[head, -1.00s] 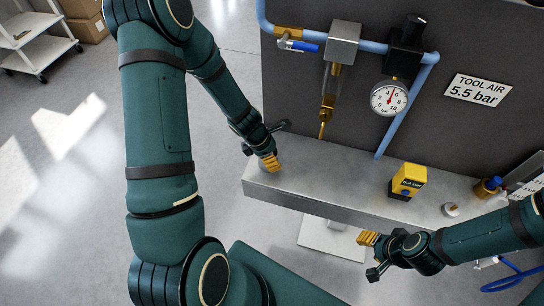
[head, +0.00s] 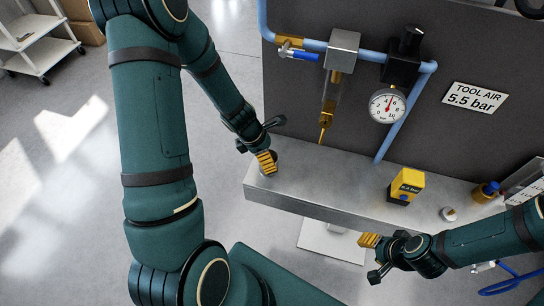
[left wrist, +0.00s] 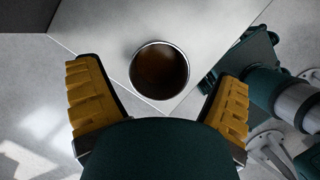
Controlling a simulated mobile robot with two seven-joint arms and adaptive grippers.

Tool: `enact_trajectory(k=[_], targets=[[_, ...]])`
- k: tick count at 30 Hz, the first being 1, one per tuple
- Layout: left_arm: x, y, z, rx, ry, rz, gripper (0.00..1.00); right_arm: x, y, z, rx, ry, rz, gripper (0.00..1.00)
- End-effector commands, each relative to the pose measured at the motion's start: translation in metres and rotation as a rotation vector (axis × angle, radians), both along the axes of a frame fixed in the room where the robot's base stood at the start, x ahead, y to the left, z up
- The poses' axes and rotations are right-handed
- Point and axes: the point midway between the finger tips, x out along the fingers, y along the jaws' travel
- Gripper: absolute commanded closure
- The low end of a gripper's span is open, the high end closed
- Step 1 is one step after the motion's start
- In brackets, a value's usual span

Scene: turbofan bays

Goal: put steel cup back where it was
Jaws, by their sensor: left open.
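The steel cup (left wrist: 159,70) stands on the bench near its corner in the left wrist view. I look down into its round mouth; the inside is dark brown. My left gripper (left wrist: 158,108) is open, with its yellow fingers apart on either side below the cup, not closed on it. In the head view my left gripper (head: 266,163) is over the left end of the bench and largely hides the cup. My right gripper (head: 369,241) is in front of the bench, apart from it; its jaw opening is unclear.
The grey bench (head: 325,185) carries a yellow pressure device (head: 406,186), a small white-topped item (head: 448,214) and a blue-and-brass fitting (head: 486,191). Behind are a gauge (head: 388,105), pipes and a dark panel (head: 470,60). The bench's middle is clear.

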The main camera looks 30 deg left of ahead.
Motion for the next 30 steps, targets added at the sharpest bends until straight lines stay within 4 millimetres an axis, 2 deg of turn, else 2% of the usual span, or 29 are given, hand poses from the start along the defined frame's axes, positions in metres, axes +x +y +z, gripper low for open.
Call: enact_trajectory(k=[1,3,9,14,17,20,24,27,30], targets=[[-0.002,0.003,0.017,0.001,-0.004,0.000,0.08,0.000,0.000,0.010,0.001,-0.001,0.000,0.53],[-0.006,0.006,0.030,0.001,-0.003,-0.002,0.08,0.000,-0.001,0.017,0.003,-0.001,0.000,0.53],[-0.014,0.015,0.058,0.001,-0.002,0.000,0.08,-0.001,-0.001,0.031,0.005,-0.001,0.001,0.53],[-0.018,0.018,0.068,0.002,0.000,-0.007,0.08,-0.001,-0.002,0.036,0.006,0.000,0.000,0.53],[-0.023,0.010,0.060,0.035,-0.001,-0.105,0.08,-0.001,-0.002,0.036,0.006,0.000,0.000,0.53],[-0.033,-0.011,0.038,0.115,-0.018,-0.372,0.08,-0.001,-0.002,0.036,0.007,0.000,0.000,0.53],[-0.050,-0.057,0.003,0.247,-0.117,-0.952,0.08,-0.001,-0.002,0.036,0.006,0.000,0.000,0.53],[-0.062,-0.094,-0.015,0.313,-0.242,-1.355,0.08,-0.001,-0.002,0.036,0.006,-0.001,0.000,0.53],[-0.071,-0.129,-0.025,0.360,-0.386,-1.673,0.08,-0.001,-0.002,0.036,0.006,-0.001,0.000,0.53]])
